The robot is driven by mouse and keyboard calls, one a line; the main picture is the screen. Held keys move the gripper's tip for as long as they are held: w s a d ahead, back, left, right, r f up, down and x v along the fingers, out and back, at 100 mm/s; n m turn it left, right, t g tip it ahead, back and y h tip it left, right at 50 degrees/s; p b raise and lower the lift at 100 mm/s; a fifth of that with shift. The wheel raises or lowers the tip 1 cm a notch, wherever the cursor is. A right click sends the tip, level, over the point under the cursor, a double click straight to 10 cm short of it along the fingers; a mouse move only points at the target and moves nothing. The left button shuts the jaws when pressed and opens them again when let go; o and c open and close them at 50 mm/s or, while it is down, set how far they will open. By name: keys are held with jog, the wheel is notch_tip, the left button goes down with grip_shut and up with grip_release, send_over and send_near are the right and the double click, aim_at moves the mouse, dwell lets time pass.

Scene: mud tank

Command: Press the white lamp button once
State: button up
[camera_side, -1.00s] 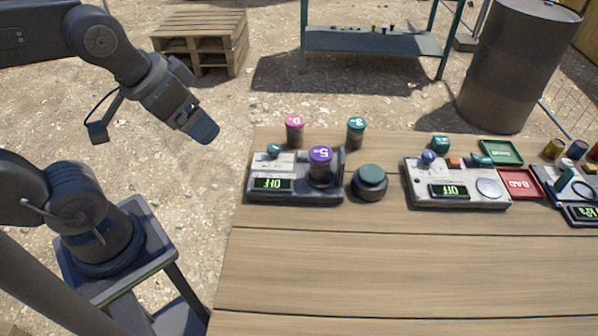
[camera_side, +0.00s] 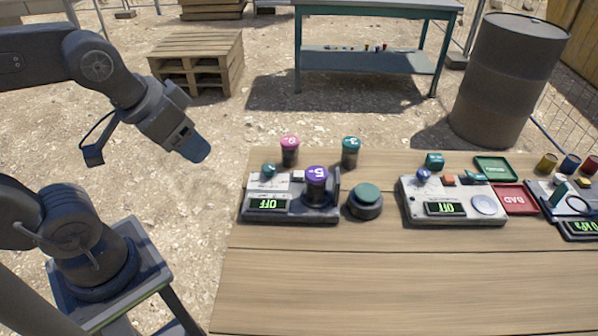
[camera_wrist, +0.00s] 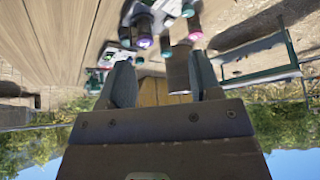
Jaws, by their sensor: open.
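My gripper (camera_side: 194,147) hangs in the air left of the wooden table, well apart from everything on it. In the wrist view its two fingers (camera_wrist: 163,82) are spread, with nothing between them. A small white block-like piece (camera_side: 298,176) sits on the left grey device (camera_side: 284,211), behind the purple-topped cylinder (camera_side: 316,184); I cannot tell whether it is the white lamp button. The wrist view shows the devices small and upside down.
A teal-topped round button (camera_side: 366,194) stands between the two devices. Pink-topped (camera_side: 289,150) and teal-topped (camera_side: 350,152) cylinders stand behind the left device. Green and red trays (camera_side: 515,200) lie at right. The table's front part (camera_side: 400,275) is clear.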

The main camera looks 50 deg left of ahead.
grip_shut()
dwell(0.3)
dwell(1.0)
